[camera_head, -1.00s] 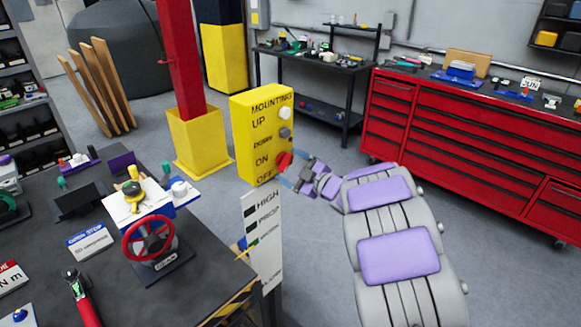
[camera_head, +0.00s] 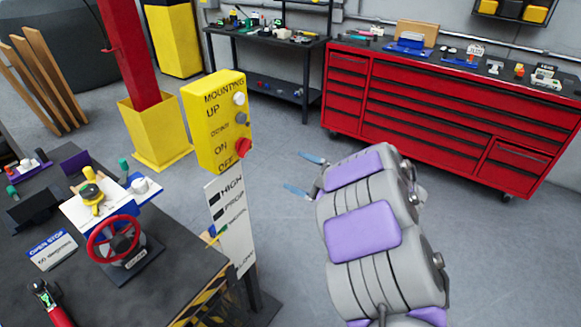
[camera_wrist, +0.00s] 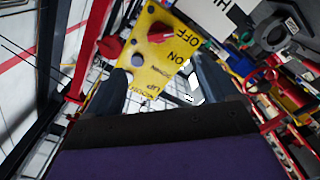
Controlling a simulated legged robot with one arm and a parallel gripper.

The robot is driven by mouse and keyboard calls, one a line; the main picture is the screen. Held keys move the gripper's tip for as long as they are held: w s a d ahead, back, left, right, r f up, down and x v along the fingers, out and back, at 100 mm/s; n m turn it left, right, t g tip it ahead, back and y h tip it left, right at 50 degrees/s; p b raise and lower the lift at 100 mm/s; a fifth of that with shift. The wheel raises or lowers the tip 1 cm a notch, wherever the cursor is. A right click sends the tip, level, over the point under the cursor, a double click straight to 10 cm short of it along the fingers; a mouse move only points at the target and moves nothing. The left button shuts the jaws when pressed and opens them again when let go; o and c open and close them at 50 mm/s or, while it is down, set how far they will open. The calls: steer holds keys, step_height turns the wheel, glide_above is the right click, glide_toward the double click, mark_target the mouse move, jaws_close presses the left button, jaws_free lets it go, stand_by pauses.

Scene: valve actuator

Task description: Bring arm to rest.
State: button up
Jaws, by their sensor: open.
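My arm, grey with purple pads, reaches forward at the right of the head view. My gripper (camera_head: 304,174) shows as two blue fingers spread apart, empty, to the right of the yellow control box. The gripper's wrist end is partly hidden behind my arm. The yellow control box (camera_head: 208,125) carries a red knob (camera_head: 243,147) by its ON/OFF marks, a grey knob and a white button. There is a clear gap between the fingers and the box. In the wrist view the box (camera_wrist: 150,65) appears beyond the two dark fingers (camera_wrist: 160,88).
A dark workbench (camera_head: 190,270) with a red valve wheel (camera_head: 114,240) stands at the left. A white sign (camera_head: 232,225) stands below the box. A red tool cabinet (camera_head: 440,115) is at the back right. Open floor lies between cabinet and arm.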

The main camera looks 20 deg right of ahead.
stand_by(0.5)
steer(key=w+d+r+m+h, duration=0.3)
steer(key=d+r+m+h, duration=0.1)
steer(key=d+h, duration=0.4)
steer(key=s+d+r+m+g+h, duration=0.2)
steer(key=s+d+m+g+h, duration=0.15)
steer(key=s+m+h, duration=0.4)
steer(key=s+a+f+m+g+y, duration=0.1)
steer(key=s+a+f+g, duration=0.1)
steer(key=s+a+g, duration=0.2)
steer(key=s+a+f+m+g+y, duration=0.2)
steer(key=s+a+g, duration=0.2)
steer(key=s+a, duration=0.6)
steer(key=s+a+f+m+g+y, duration=0.1)
steer(key=s+a+g, duration=0.4)
steer(key=s, duration=1.5)
steer(key=a+f+y, duration=0.1)
steer(key=a+f, duration=0.1)
steer(key=a, duration=0.1)
steer(key=shift+s, duration=0.3)
steer(key=shift+d, duration=0.1)
